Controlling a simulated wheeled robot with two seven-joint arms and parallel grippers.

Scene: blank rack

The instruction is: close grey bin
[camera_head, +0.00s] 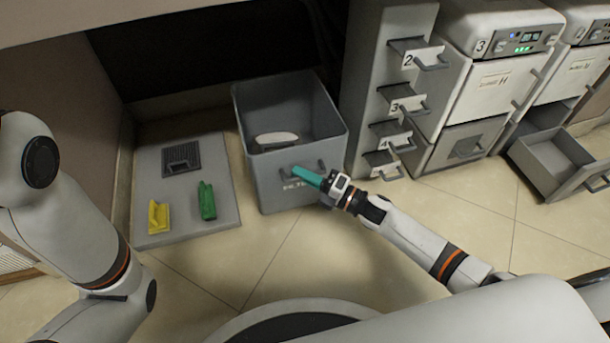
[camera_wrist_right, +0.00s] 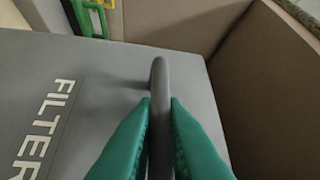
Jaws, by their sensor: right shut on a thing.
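The grey bin (camera_head: 268,185) stands pulled out onto the floor in front of a dark opening, its top open. A white rounded object (camera_head: 275,138) lies inside it. Its front face carries a handle and a label, which reads "FILTER" in the right wrist view (camera_wrist_right: 42,125). My right gripper (camera_head: 301,173) is at the bin's front, its teal fingers shut on the bin handle. In the right wrist view the grey handle (camera_wrist_right: 160,85) runs between the two fingers (camera_wrist_right: 161,125). My left arm is at the left edge; its gripper is out of view.
A grey floor panel (camera_head: 165,215) left of the bin holds a yellow piece (camera_head: 158,217), a green piece (camera_head: 207,201) and a dark grate (camera_head: 181,158). Numbered drawers (camera_head: 405,105) stand close on the right. An open drawer (camera_head: 550,165) juts out farther right. Tiled floor in front is clear.

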